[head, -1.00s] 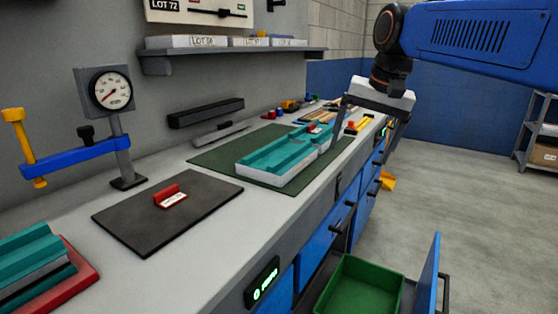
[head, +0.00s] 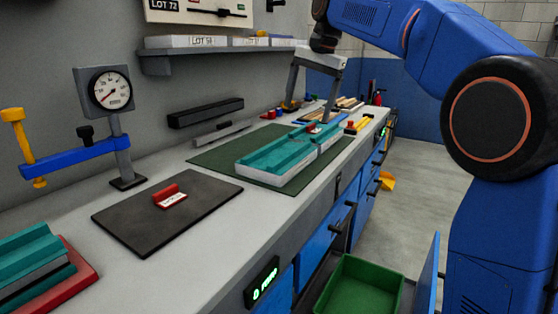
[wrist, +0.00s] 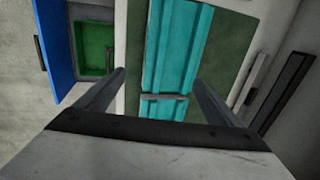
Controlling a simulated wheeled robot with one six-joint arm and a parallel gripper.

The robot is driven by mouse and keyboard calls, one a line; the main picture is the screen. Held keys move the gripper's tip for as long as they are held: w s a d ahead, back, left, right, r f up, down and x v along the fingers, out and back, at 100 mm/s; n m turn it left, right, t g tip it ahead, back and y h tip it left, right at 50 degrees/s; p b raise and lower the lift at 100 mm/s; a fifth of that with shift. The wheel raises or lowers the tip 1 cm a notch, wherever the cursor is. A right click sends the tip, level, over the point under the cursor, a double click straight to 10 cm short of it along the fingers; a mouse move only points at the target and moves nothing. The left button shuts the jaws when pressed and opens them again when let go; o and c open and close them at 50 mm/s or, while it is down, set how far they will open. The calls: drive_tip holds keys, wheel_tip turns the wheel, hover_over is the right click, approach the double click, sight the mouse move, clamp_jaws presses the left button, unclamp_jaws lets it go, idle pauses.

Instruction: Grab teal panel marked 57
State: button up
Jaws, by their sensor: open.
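A long teal-topped panel with pale sides (head: 272,155) lies on the dark green mat (head: 212,158). A shorter teal piece (head: 326,133) lies end to end behind it, with a small red item near its far end. No number 57 is readable on either. In the wrist view the long teal panel (wrist: 175,45) runs up between my fingers, with the shorter teal piece (wrist: 165,110) below a pale seam. My gripper (head: 311,112) is open and empty, above the far end of the mat; its fingers also show in the wrist view (wrist: 160,79), spread wider than the panel.
Another teal stack (head: 30,250) sits on a red base at the near left. A black mat (head: 130,220) holds a red tagged block (head: 172,197). A gauge stand (head: 105,92) and blue clamp stand behind. An open drawer with a green bin (head: 360,285) juts out in front.

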sight(296, 150)
drive_tip(key=x, duration=1.4)
drive_tip(key=shift+f, duration=0.35)
drive_tip(key=c, duration=1.9)
drive_tip(key=shift+o, duration=0.2)
